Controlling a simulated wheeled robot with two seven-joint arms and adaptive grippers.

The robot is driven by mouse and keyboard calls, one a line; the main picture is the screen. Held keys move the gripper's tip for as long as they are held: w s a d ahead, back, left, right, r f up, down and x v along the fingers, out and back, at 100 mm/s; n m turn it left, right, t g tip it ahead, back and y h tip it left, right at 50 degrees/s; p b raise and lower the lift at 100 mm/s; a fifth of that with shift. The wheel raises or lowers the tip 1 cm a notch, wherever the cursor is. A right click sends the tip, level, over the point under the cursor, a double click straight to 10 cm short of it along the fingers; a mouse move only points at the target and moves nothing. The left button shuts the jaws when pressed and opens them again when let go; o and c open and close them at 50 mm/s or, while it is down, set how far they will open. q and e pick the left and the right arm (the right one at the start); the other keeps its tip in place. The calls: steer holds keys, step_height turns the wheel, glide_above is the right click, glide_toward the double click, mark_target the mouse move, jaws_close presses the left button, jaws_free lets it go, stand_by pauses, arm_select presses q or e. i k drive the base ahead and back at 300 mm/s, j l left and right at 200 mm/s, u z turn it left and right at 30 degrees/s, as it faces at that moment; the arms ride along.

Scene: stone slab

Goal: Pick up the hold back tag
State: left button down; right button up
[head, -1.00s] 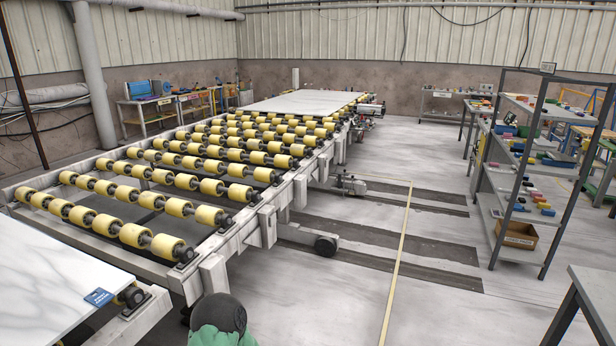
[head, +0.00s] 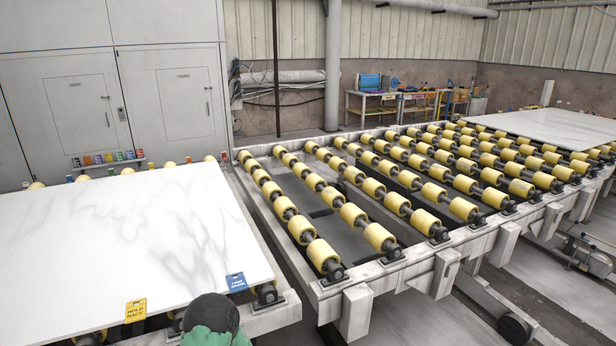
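The yellow hold back tag (head: 136,311) lies at the front edge of a white marble slab (head: 110,240), in the lower left of the head view. Its dark lettering reads "HOLD BACK". A blue tag (head: 236,282) with small white lettering lies to its right, near the slab's front right corner. Neither of my grippers shows in the head view. A dark and green part of my own body shows at the bottom, between and below the two tags.
The slab rests on a roller bed. To its right, across a gap, stands a conveyor frame with yellow rollers (head: 300,228). Another slab (head: 550,126) lies at its far end. Grey cabinets (head: 60,110) stand behind the near slab, with a small rack of coloured items (head: 105,158).

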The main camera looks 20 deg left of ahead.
mark_target(133, 314)
steer(key=i+u, duration=0.15)
steer(key=u, duration=0.3)
steer(key=i+u, duration=0.2)
steer(key=u, duration=0.2)
steer(key=i+l+u, duration=0.1)
steer(key=u, duration=0.35)
steer(key=i+l+u, duration=0.15)
steer(key=u, duration=0.3)
steer(key=i+l+u, duration=0.15)
steer(key=u, duration=0.25)
